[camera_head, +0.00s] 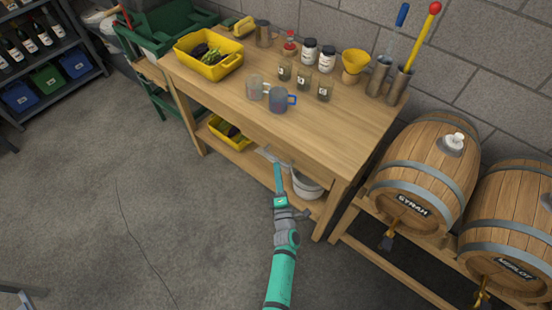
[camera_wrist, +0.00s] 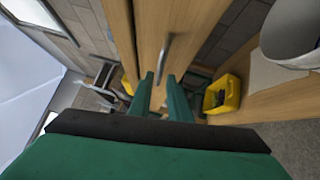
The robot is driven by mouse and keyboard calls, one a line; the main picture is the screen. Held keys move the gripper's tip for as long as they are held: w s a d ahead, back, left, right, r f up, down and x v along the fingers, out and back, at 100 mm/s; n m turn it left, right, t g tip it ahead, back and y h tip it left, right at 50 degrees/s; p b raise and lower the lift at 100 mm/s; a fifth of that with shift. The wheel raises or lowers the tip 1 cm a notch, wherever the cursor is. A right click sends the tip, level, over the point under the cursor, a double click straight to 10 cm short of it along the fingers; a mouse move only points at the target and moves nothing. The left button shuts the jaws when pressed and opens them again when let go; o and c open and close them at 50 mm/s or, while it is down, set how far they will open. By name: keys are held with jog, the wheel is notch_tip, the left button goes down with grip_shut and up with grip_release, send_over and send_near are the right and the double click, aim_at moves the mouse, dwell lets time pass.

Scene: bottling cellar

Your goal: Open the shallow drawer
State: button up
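The shallow drawer's wooden front (camera_wrist: 196,22) shows in the wrist view, under the edge of the wooden worktable (camera_head: 325,134). It looks closed, though its seams are hard to make out. A grey metal bar handle (camera_wrist: 167,45) stands out from it. My gripper (camera_wrist: 160,76) has its two green fingers apart. The handle's near end appears in line with the gap between the fingertips; I cannot tell whether they reach around it. In the head view, my arm reaches up to the table's front edge, and the drawer front is mostly hidden by the tabletop.
Mugs, jars and a yellow bin (camera_head: 208,58) stand on the tabletop. The lower shelf holds another yellow bin (camera_wrist: 222,95) and a white bucket (camera_wrist: 290,32). Barrels (camera_head: 424,165) stand on a rack at the right. The floor at the left is clear.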

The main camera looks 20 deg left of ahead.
aim_at(276, 159)
jog(key=x, duration=0.5)
jog(key=shift+w, duration=0.25)
jog(key=shift+a, duration=0.1)
grip_shut()
